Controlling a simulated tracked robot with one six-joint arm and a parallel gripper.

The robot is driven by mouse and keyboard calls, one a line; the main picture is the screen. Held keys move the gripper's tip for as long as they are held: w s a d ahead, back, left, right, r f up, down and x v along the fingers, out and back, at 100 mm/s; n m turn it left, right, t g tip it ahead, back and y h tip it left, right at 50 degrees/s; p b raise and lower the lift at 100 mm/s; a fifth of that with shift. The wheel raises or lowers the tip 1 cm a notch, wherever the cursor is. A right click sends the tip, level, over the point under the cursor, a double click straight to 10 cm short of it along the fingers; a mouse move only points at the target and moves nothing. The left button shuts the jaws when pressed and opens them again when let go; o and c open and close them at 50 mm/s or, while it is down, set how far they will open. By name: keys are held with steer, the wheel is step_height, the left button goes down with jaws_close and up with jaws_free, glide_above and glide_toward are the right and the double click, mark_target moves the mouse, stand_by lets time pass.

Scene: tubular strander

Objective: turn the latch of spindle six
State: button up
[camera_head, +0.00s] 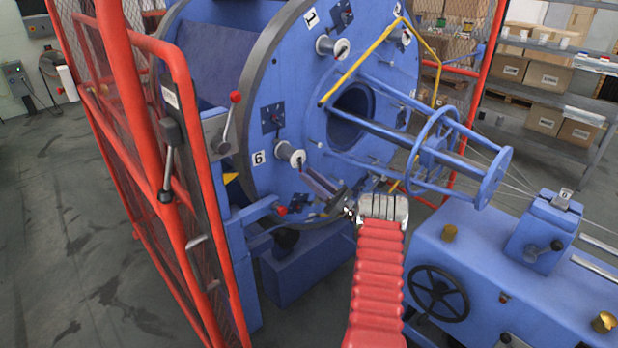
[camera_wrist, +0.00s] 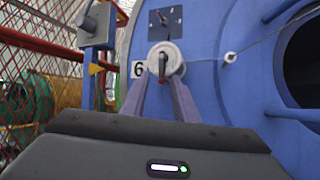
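Spindle six (camera_head: 291,155) is a pale round spool end on the blue disc, just right of the white "6" label (camera_head: 258,157). In the wrist view the spindle (camera_wrist: 154,50) faces me. Its small dark latch (camera_wrist: 163,64) stands at the centre, pointing down, with a bit of red near its lower end. My gripper (camera_head: 310,172) reaches toward the spindle from the lower right. In the wrist view my gripper (camera_wrist: 161,84) has its two fingers apart, one on each side below the latch. Whether they touch anything is unclear.
A dark switch plate (camera_wrist: 166,22) sits above the spindle. A red-knobbed lever (camera_head: 230,115) stands left of the disc, beside the red mesh guard (camera_head: 112,140). A blue tubular frame (camera_head: 440,150) juts out at right. A thin wire runs right from the spindle.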

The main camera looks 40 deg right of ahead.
steer(key=v, duration=1.2)
steer(key=shift+s+f, duration=0.2)
steer(key=shift+s, duration=0.1)
steer(key=shift+d, duration=0.1)
